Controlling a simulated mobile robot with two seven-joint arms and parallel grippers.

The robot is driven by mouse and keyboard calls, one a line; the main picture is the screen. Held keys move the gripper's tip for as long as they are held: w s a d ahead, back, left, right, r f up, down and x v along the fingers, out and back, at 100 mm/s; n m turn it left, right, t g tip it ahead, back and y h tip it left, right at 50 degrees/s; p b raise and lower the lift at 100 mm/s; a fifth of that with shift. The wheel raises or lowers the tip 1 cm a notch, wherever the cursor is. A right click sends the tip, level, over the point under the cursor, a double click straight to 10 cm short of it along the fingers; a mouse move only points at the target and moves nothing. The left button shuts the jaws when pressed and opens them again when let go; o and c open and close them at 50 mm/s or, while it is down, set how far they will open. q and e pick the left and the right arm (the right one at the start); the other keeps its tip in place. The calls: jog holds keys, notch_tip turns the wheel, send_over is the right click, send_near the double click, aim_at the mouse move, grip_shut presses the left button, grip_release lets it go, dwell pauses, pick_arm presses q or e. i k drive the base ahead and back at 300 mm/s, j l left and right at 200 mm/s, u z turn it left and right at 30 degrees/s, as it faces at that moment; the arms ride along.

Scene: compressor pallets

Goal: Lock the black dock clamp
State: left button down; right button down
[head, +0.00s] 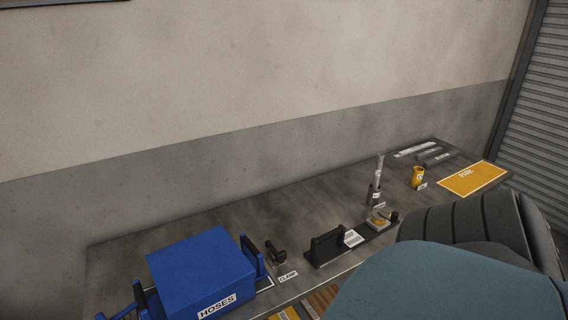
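A small black clamp (275,252) with a raised lever stands on the grey bench, just right of the blue box marked HOSES (200,268). A white label reading CLAMP (288,274) lies in front of it. The clamp is small here, and I cannot tell whether it is locked. Neither of my grippers is in view. A teal and black part of my own body covers the lower right.
The grey bench (190,230) runs along the wall. Right of the clamp are a black handled block (326,246), a yellow and black device (380,220), an upright grey tool (377,180) and a yellow cup (417,177). A yellow mat (472,177) lies at the far right.

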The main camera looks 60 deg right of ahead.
aim_at(280, 256)
jog(key=z, duration=1.75)
jog(key=i+j+u, duration=0.25)
jog(key=i, duration=0.2)
jog(key=i+u, duration=0.25)
jog(key=i, duration=0.25)
